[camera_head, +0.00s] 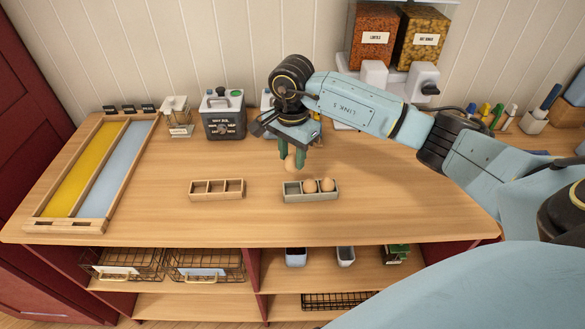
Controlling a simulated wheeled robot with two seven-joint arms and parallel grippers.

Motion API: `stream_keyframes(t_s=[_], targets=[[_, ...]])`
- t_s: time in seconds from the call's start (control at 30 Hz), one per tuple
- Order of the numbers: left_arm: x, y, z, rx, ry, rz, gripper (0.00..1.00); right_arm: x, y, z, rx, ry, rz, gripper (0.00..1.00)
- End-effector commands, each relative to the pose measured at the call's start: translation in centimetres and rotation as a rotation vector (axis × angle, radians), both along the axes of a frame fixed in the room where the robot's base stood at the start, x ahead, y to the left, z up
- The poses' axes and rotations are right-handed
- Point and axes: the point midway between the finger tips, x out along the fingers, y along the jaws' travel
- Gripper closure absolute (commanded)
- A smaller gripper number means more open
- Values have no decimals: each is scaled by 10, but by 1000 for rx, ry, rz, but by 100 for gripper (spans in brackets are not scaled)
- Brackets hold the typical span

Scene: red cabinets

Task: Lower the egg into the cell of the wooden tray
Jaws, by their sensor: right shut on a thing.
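My right gripper (291,155) points down with green fingers and is shut on a brown egg (291,165). The egg hangs just above the left end of a grey-green tray (292,197). Two more eggs sit in that tray, one in the middle cell (310,186) and one in the right cell (327,185). My left gripper is not in view.
A wooden frame with yellow and light blue panels (70,180) lies at the left. A dark box with knobs (223,115) stands at the back. Dispensers (373,40) stand behind my right arm. The tabletop in front of both trays is clear.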

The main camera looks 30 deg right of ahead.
Motion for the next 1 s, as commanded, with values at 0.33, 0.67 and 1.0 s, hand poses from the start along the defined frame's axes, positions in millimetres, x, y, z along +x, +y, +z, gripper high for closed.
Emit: stream_keyframes(t_s=[0.33, 0.67, 1.0], targets=[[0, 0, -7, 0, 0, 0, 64, 24, 37, 25, 0, -1, 2, 73], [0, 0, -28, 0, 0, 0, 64, 60, 91, 34, 0, -2, 2, 73], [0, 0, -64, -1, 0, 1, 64, 96, 146, 18, -2, -1, -1, 73]])
